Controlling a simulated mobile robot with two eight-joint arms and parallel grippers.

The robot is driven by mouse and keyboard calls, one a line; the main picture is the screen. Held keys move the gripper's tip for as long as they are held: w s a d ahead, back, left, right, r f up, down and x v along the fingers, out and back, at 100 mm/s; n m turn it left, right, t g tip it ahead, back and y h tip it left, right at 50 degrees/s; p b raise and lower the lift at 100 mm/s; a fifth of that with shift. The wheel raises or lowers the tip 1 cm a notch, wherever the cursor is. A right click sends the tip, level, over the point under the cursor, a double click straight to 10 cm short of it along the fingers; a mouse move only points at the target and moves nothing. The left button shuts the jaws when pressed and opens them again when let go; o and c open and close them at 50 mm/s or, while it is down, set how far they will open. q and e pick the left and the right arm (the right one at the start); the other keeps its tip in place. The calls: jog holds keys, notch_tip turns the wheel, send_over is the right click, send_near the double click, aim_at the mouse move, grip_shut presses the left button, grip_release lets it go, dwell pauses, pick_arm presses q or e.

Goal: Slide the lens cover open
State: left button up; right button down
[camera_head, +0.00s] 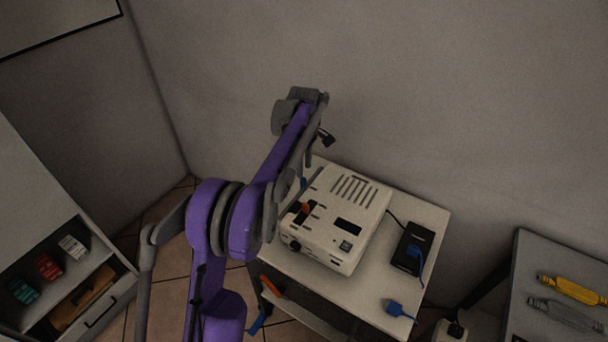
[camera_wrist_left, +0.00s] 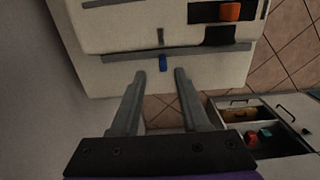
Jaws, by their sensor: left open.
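A white projector (camera_head: 349,218) stands on a small white table (camera_head: 425,215); its top has vents, dark recesses and an orange tab (camera_head: 306,208). A dark round lens-like part (camera_head: 292,244) shows low on its near left side. My left gripper (camera_head: 309,160) is open and empty, behind the projector's far left corner. In the left wrist view its fingers (camera_wrist_left: 160,73) point toward a small blue tab (camera_wrist_left: 163,63) at a long grey strip (camera_wrist_left: 205,52); the tab lies just beyond and between the fingertips. The orange tab (camera_wrist_left: 229,11) lies farther up. I cannot tell which tab belongs to the lens cover.
A black box (camera_head: 412,247) with a blue plug and another blue plug (camera_head: 397,309) lie on the table's right part. A grey wall rises close behind. A shelf unit (camera_head: 102,259) stands at left. A second table (camera_head: 525,270) at right holds yellow and grey tools.

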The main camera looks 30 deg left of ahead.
pick_arm(q)
notch_tip(320, 180, up, 5)
jog(key=shift+r, duration=0.1)
dwell(0.6)
jog(key=s+d+r+m+t, duration=0.1)
jog(key=s+d+r+m, duration=0.1)
jog(key=s+d+m, duration=0.4)
jog(key=s+d+r+m+t, duration=0.2)
jog(key=s+d, duration=0.2)
jog(key=s, duration=0.5)
jog(key=s+d+f+m+t, duration=0.1)
jog(key=s+f+m, duration=0.3)
jog(key=s, duration=0.4)
jog(key=s+d+f+m+t, duration=0.1)
jog(key=s+d+f+m, duration=0.2)
jog(key=s, duration=0.6)
notch_tip(320, 180, down, 2)
jog(key=shift+d+f+m+t, duration=0.25)
jog(key=shift+d+m+t, duration=0.15)
jog(key=shift+m, duration=0.6)
